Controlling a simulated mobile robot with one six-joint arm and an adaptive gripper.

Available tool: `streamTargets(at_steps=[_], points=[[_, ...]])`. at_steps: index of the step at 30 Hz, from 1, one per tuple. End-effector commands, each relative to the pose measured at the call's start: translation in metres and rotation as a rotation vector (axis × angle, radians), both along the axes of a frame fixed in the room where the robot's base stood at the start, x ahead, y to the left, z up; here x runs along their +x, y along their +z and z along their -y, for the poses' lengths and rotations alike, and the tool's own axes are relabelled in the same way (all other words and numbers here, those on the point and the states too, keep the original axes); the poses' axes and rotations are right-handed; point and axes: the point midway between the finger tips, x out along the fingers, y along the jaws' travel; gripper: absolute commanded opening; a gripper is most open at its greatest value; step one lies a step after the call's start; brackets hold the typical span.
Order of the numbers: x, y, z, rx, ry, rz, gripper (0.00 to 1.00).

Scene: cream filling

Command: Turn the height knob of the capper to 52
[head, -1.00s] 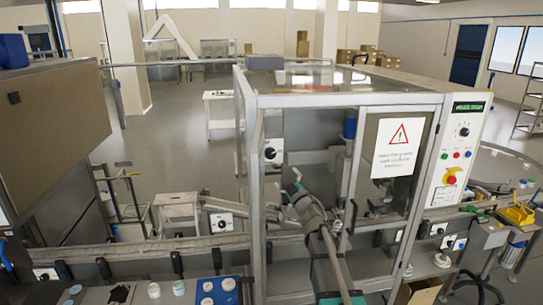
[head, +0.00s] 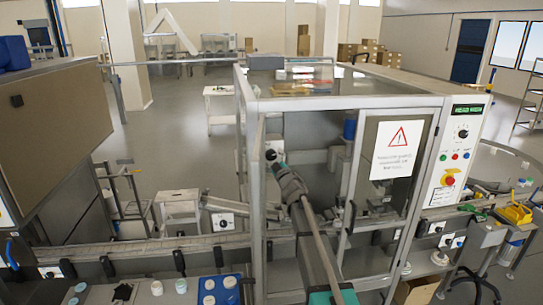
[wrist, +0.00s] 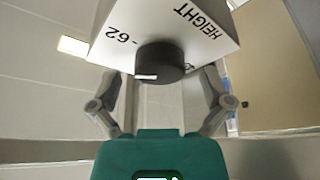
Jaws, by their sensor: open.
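The height knob (wrist: 160,62) is a dark round knob on a white plate (wrist: 190,25) in the wrist view. The plate reads HEIGHT and 62; no 52 is legible. A white mark on the knob shows at its lower left edge. My gripper (wrist: 160,80) is open, with one finger on each side of the knob; contact cannot be told. In the head view my gripper (head: 277,165) is inside the capper (head: 345,101), at the knob, and covers most of the knob's plate.
The capper's frame posts and clear panels stand around my arm. A panel with a warning sign (head: 397,148) is to the right. The control panel (head: 458,155) with its red stop button is farther right. A conveyor (head: 160,250) runs along the front left.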

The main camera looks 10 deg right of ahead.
Motion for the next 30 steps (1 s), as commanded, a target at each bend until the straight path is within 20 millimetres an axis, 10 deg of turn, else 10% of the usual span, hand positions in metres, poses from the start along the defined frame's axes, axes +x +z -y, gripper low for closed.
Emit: streamTargets(at_steps=[14,27,30], points=[[0.0079,0.0023,-0.0015,0.0,-0.001,0.0,0.99],[0.0078,0.0024,-0.0008,0.0,-0.001,0.0,0.19],[0.0079,0.0024,-0.0026,-0.001,-0.002,0.0,0.17]])
